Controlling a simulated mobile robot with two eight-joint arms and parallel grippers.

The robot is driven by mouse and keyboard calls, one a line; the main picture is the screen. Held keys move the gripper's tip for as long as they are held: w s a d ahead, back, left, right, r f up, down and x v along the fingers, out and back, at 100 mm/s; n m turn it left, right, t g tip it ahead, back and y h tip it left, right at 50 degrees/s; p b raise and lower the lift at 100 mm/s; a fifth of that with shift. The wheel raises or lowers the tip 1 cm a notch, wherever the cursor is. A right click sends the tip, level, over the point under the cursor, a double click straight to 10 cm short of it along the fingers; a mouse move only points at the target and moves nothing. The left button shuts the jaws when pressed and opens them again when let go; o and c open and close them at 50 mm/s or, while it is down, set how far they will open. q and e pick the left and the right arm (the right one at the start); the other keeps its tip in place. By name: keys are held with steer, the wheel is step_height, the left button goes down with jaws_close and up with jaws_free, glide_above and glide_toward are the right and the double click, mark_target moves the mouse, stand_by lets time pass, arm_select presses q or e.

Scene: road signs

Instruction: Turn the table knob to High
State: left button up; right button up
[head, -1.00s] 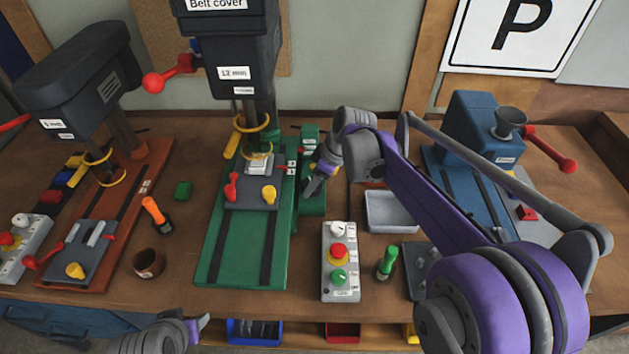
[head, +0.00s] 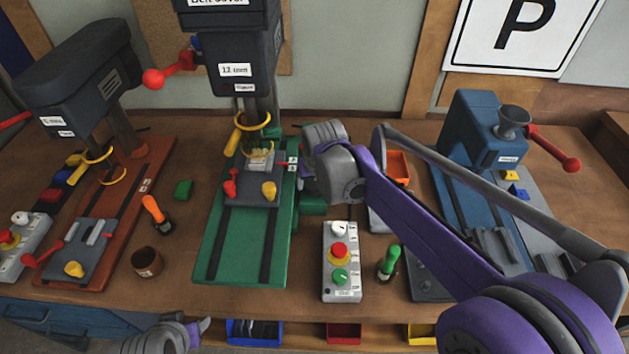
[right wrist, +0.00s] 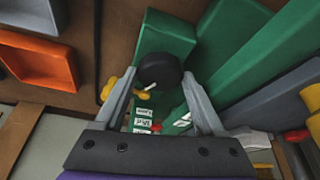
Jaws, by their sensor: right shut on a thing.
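In the right wrist view, a round black knob (right wrist: 160,70) with a short white pointer mark sits on a green housing (right wrist: 168,32). My right gripper (right wrist: 160,78) has a finger on each side of the knob and is shut on it. Small white labels (right wrist: 143,121) stand in a row near the knob; I cannot read them surely. In the head view, my right wrist hides the knob, beside the table of the middle drill press (head: 232,245). My left gripper (head: 204,328) is at the bottom edge, away from the knob; its jaw opening is unclear.
A control box (head: 341,262) with a white dial and red and green buttons stands in front of my right arm. A green-handled tool (head: 388,262) is beside it. The blue machine (head: 482,130) stands to the right. An orange tray (head: 398,166) lies behind my arm.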

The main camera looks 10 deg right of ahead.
steer(key=shift+a+m+h, duration=0.1)
steer(key=shift+m+h, duration=0.4)
steer(key=shift+m, duration=0.6)
steer(key=o, duration=1.3)
steer(key=shift+o, duration=0.2)
steer(key=shift+r, duration=0.1)
